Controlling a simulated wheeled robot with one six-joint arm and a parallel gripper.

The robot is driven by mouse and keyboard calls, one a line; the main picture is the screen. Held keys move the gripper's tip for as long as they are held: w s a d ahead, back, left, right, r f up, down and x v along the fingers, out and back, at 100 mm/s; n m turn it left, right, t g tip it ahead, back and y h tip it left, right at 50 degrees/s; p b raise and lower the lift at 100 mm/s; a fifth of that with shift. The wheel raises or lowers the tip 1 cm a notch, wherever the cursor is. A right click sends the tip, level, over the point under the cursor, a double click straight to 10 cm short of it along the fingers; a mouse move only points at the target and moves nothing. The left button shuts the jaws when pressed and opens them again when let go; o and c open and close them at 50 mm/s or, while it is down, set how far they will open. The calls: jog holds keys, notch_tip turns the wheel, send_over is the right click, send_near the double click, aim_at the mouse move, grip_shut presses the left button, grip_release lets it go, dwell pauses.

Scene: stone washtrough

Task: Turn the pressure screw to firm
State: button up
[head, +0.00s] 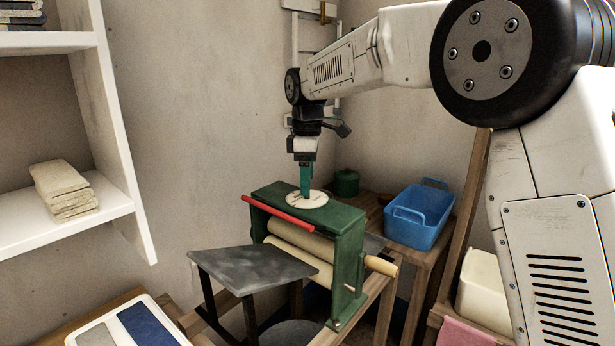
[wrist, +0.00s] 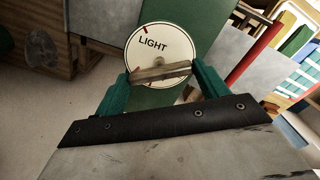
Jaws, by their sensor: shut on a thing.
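The green mangle (head: 350,262) stands on a wooden frame with two pale rollers (head: 300,252). On its top is a round white dial (head: 318,201), which reads LIGHT in the wrist view (wrist: 152,45) and has red marks near its edge. The pressure screw's wooden bar handle (wrist: 160,73) crosses the dial's face. My gripper (head: 305,192) points down at the dial from above. Its green fingers are shut on the bar, one at each end in the wrist view. Part of the dial is hidden behind the bar; any other lettering is not readable.
A red bar (head: 275,214) runs along the mangle's front edge, and a grey board (head: 250,268) juts out before the rollers. A wooden crank handle (head: 382,265) sticks out at right. A blue tub (head: 418,216) and green pot (head: 345,182) stand behind. A white shelf (head: 60,208) is at left.

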jog(key=n, duration=0.5)
jog(key=shift+r, duration=0.1)
jog(key=n, duration=0.6)
dwell(0.6)
jog(key=o, duration=1)
notch_tip(320, 180, up, 8)
jog(key=shift+f, duration=0.1)
